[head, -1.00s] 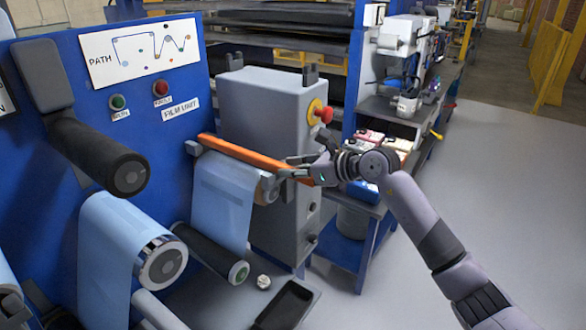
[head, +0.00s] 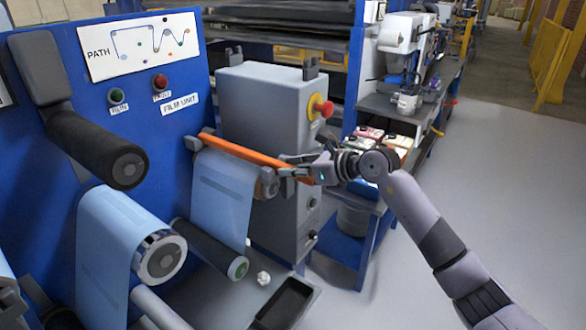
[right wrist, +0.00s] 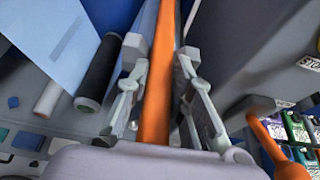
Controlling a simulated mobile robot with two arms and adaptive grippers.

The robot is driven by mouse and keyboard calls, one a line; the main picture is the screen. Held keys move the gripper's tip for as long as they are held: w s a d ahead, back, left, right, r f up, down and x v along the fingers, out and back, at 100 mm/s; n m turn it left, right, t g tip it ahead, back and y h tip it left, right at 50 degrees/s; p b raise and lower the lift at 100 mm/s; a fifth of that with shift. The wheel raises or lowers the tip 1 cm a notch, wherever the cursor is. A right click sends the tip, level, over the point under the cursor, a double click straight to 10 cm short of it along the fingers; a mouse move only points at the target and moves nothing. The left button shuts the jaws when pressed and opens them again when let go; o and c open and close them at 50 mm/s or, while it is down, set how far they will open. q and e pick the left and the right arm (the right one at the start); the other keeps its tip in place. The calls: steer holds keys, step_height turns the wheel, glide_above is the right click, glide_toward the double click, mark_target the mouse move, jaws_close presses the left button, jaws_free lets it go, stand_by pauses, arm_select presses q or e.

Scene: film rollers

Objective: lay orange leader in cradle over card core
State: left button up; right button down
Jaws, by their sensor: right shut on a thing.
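The orange leader (head: 245,152) is a long straight bar lying along the top of the blue film on the upper roll. Its far end is beside a grey bracket of the cradle (head: 193,145) at the blue panel. The brown card core (head: 268,183) shows at the roll's near end, just below the leader; contact cannot be told. My right gripper (head: 300,172) is shut on the leader's near end. In the right wrist view the leader (right wrist: 160,70) runs lengthwise between the fingers (right wrist: 158,88). My left gripper is not in view.
A grey cabinet with a red stop button (head: 323,107) stands close behind the leader. A dark roller (head: 205,250) and a chrome-ended roll (head: 162,258) lie below and left. A black tray (head: 283,303) sits low. Open floor (head: 520,190) is at right.

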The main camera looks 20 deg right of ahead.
steer(key=c, duration=1.3)
jaws_free()
steer(key=o, duration=1.3)
steer(key=shift+s+d+r, duration=0.2)
steer(key=shift+s+d, duration=0.6)
steer(key=shift+s, duration=0.2)
steer(key=shift+f+v, duration=0.15)
steer(key=shift+v, duration=0.45)
steer(key=shift+f+v, duration=0.15)
steer(key=shift+v, duration=0.5)
